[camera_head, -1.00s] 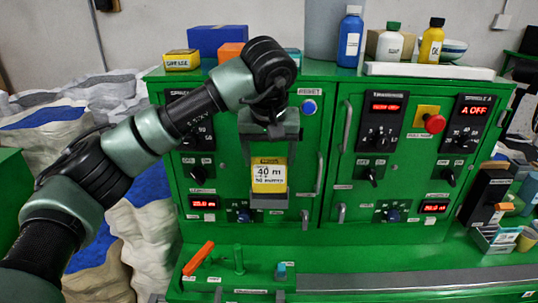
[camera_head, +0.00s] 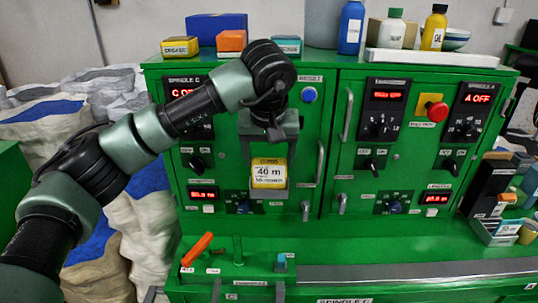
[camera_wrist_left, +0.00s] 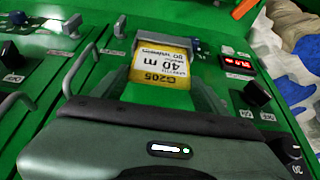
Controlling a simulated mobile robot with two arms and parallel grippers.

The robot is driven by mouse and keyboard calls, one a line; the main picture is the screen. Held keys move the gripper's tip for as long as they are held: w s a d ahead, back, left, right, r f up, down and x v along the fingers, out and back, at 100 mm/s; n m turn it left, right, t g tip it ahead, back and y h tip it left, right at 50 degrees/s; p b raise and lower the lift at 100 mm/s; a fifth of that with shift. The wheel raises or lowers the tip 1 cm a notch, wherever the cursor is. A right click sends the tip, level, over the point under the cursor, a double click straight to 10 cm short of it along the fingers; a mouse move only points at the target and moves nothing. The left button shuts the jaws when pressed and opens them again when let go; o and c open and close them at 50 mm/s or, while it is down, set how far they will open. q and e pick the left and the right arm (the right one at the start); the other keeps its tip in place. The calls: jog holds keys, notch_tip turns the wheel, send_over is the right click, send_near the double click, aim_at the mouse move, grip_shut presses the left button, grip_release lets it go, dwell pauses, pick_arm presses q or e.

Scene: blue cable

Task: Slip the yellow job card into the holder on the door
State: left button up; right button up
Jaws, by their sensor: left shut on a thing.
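The yellow job card (camera_head: 268,173), with a white label reading "40 m", stands upright in front of the green door (camera_head: 232,222). My left gripper (camera_head: 268,150) is shut on its upper part from above. In the left wrist view the card (camera_wrist_left: 160,66) appears upside down beyond my gripper body, which hides the grip itself. The grey holder (camera_head: 269,195) is on the door at the card's lower edge. The lower edge meets the holder's front; how deep it sits inside I cannot tell. My right gripper is not in view.
A door handle (camera_head: 320,164) stands out right of the card. Knobs and red displays surround it, with a display (camera_head: 203,194) at lower left. An orange-handled lever (camera_head: 197,249) rises from the ledge below. Bottles and boxes stand on top of the cabinet.

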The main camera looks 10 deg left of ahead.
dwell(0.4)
pick_arm(q)
jog(key=shift+f, duration=0.35)
dwell(0.3)
jog(key=o, duration=1.8)
jog(key=shift+s+r+b, duration=0.2)
jog(key=shift+r+b, duration=0.3)
jog(key=shift+b, duration=0.05)
jog(key=b+v, duration=0.2)
jog(key=v, duration=0.4)
jog(key=shift+s+r, duration=0.2)
jog(key=shift+r, duration=0.2)
